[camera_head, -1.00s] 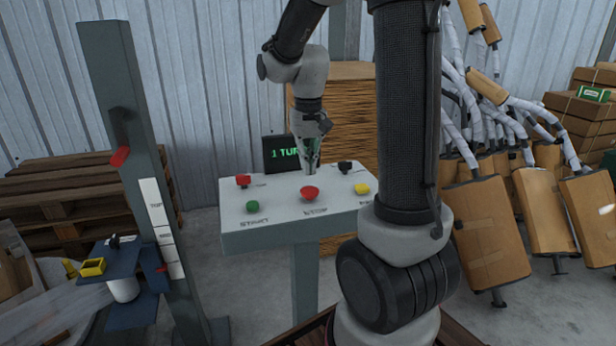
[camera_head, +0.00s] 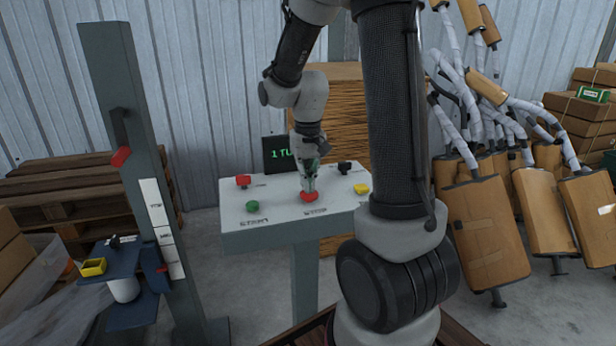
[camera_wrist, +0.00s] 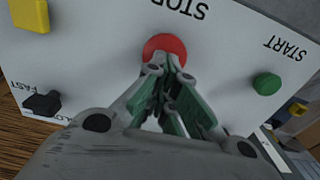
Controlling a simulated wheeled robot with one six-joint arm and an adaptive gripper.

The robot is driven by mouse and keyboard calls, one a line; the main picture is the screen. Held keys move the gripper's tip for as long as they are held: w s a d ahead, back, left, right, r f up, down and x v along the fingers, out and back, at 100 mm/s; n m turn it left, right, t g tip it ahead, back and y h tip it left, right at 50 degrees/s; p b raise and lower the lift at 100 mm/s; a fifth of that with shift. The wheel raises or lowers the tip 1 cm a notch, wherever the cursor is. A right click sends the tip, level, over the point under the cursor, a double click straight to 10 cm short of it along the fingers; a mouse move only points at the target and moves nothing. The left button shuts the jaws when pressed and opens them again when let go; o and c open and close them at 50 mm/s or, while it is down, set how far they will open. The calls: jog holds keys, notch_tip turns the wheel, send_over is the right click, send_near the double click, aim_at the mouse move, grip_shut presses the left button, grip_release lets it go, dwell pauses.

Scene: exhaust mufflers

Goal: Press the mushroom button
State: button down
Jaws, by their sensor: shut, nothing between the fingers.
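The red mushroom button (camera_head: 309,197) sits at the front middle of the pale control panel (camera_head: 275,228), by the word STOP. My gripper (camera_head: 309,189) points down with its fingertips at the top of this button; they look to be touching it, though I cannot tell how far it is pressed. In the wrist view the red button (camera_wrist: 164,46) lies right at my shut fingertips (camera_wrist: 168,62), which cover its lower part. Nothing is held between the fingers.
A green START button (camera_head: 252,206), a yellow button (camera_head: 361,189), a red switch (camera_head: 243,181) and a black knob (camera_head: 344,167) share the panel. A small display (camera_head: 277,154) stands behind it. A grey post (camera_head: 135,150) is at left, mufflers (camera_head: 485,230) at right.

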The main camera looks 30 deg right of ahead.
aim_at(313, 194)
jog(key=shift+s+f, duration=0.25)
jog(key=shift+f, duration=0.2)
notch_tip(313, 194, up, 15)
jog(key=shift+w+f, duration=0.2)
jog(key=shift+w, duration=0.05)
dwell(0.3)
jog(key=s+a+n+t, duration=0.1)
jog(key=s+a+t, duration=0.1)
jog(key=s, duration=0.7)
jog(key=s+a+n+t, duration=0.2)
jog(key=s, duration=0.8)
